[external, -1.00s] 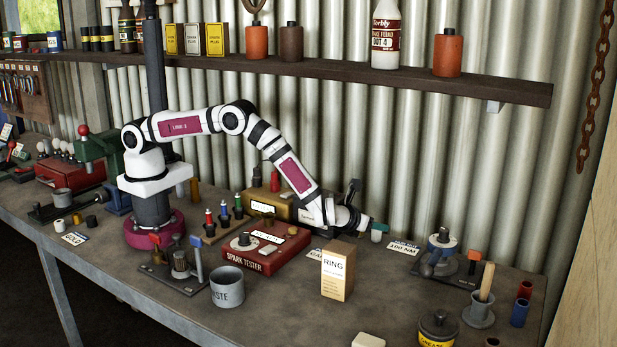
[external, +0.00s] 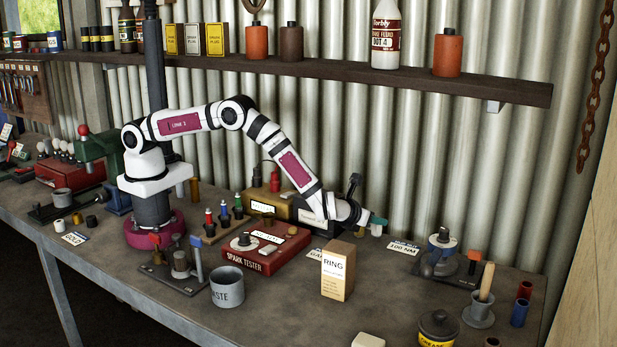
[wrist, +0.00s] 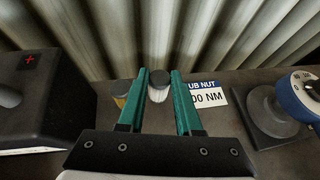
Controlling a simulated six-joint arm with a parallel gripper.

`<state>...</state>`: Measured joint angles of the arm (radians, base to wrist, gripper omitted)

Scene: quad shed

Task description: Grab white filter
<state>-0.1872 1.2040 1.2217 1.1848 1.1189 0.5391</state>
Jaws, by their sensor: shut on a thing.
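The white filter (wrist: 158,92), a small pale cylinder with a grey cap, stands between the two teal fingers of my gripper (wrist: 160,86) in the wrist view. My gripper is shut on it. In the external view my gripper (external: 378,222) is at the back of the bench near the corrugated wall, and the filter (external: 376,230) shows only as a small pale patch below the fingers. I cannot tell whether the filter touches the bench.
A dark box (wrist: 42,100) fills the left side. The hub nut card (wrist: 207,97) lies right of the fingers, with a blue gauge (wrist: 296,95) beyond. The RING carton (external: 335,272) stands in front.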

